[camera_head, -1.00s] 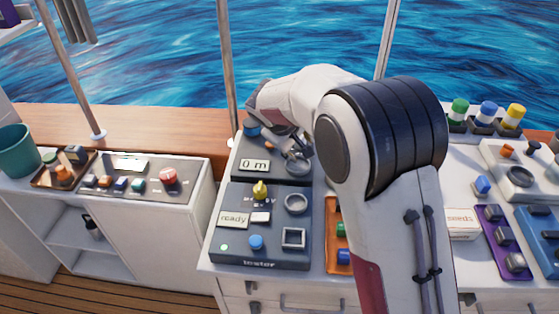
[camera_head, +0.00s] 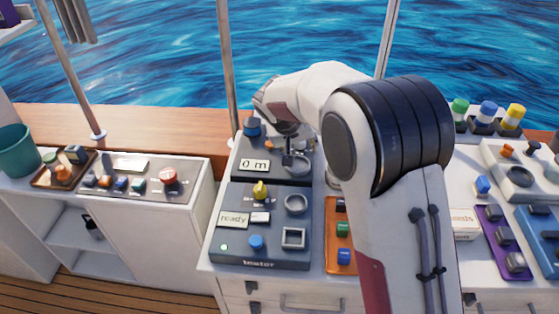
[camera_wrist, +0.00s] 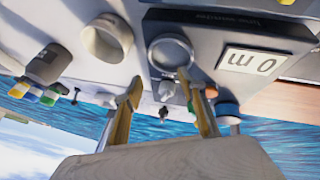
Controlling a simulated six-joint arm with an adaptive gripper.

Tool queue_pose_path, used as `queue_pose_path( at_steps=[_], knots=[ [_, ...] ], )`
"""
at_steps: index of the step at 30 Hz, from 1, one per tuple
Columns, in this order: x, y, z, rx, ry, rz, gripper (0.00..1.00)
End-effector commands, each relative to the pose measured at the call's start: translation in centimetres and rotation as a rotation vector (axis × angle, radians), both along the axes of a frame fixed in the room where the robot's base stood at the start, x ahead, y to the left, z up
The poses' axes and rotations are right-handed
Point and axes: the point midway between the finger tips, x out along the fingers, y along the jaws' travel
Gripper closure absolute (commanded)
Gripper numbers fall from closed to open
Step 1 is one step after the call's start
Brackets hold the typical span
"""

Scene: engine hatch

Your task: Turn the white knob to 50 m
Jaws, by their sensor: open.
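The dark device panel (camera_head: 270,176) at the left end of the middle counter has a display (camera_head: 255,165) reading "0 m". The display also shows upside down in the wrist view (camera_wrist: 252,62). A small pale knob (camera_wrist: 166,89), which looks like the white knob, shows between my finger ends in the wrist view; I cannot tell whether they touch it. In the head view I cannot make it out behind my gripper. My gripper (camera_head: 288,160) points down over the panel's right part. In the wrist view my gripper (camera_wrist: 163,92) has its two fingers apart with nothing held.
A grey ring (camera_wrist: 170,52) sits close to the fingers, and a blue-topped part (camera_head: 252,128) stands at the panel's back left. The tester box (camera_head: 260,228) lies in front. An orange tray (camera_head: 332,258) is at its right.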

Motion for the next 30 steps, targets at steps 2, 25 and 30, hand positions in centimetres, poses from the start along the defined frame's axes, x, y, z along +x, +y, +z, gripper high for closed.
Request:
queue_pose_path(
  at_steps=[2,25,30],
  knots=[
    [0.0,0.0,0.0,0.025,-0.006,-0.041,0.59],
    [-2.6,3.8,-1.0,0.251,-0.004,-0.443,0.59],
    [-3.1,4.5,-1.2,0.286,-0.002,-0.516,0.59]
  ],
)
